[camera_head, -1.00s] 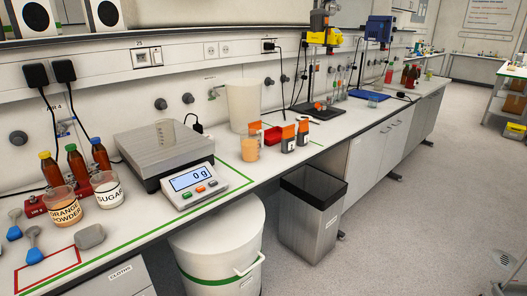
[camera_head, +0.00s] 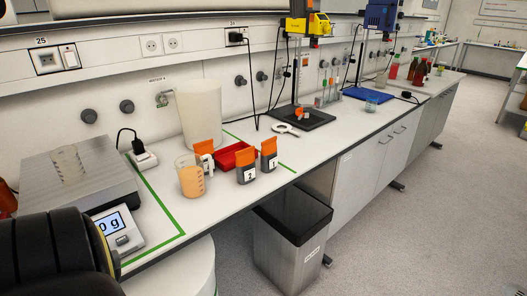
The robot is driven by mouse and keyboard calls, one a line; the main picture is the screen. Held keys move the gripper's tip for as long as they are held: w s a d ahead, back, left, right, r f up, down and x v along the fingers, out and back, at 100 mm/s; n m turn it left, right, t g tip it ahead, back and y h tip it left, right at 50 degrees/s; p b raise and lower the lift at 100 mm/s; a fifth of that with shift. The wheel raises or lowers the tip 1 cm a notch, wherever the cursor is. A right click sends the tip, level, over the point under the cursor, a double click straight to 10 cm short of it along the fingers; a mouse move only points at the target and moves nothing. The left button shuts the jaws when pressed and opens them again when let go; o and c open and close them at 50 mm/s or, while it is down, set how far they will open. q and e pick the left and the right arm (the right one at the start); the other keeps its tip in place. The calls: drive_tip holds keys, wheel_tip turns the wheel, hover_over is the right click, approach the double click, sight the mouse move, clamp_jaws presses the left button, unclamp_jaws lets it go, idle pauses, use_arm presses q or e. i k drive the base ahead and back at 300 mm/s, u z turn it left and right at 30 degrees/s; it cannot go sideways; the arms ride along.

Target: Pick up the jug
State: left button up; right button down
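A clear jug (camera_head: 190,178) with orange contents and a handle on its right side stands upright on the white bench, left of the small pouches. Nothing is holding it. A dark, rounded part of my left arm fills the lower left corner, to the left of and nearer than the jug. The fingers of my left gripper are not visible. My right gripper is not in view.
Pouches numbered 2 (camera_head: 246,168) and 1 (camera_head: 268,154) and a red tray (camera_head: 235,156) stand right of the jug. A large off-white container (camera_head: 200,116) is behind it. A scale (camera_head: 85,180) bearing a clear vessel is left. A bin (camera_head: 290,235) stands below the bench.

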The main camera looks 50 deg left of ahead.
sight(189, 169)
drive_tip(key=u, duration=0.45)
drive_tip(key=i, duration=1.3)
drive_tip(key=u, duration=1.3)
drive_tip(key=i, duration=0.25)
drive_tip(key=u, duration=0.15)
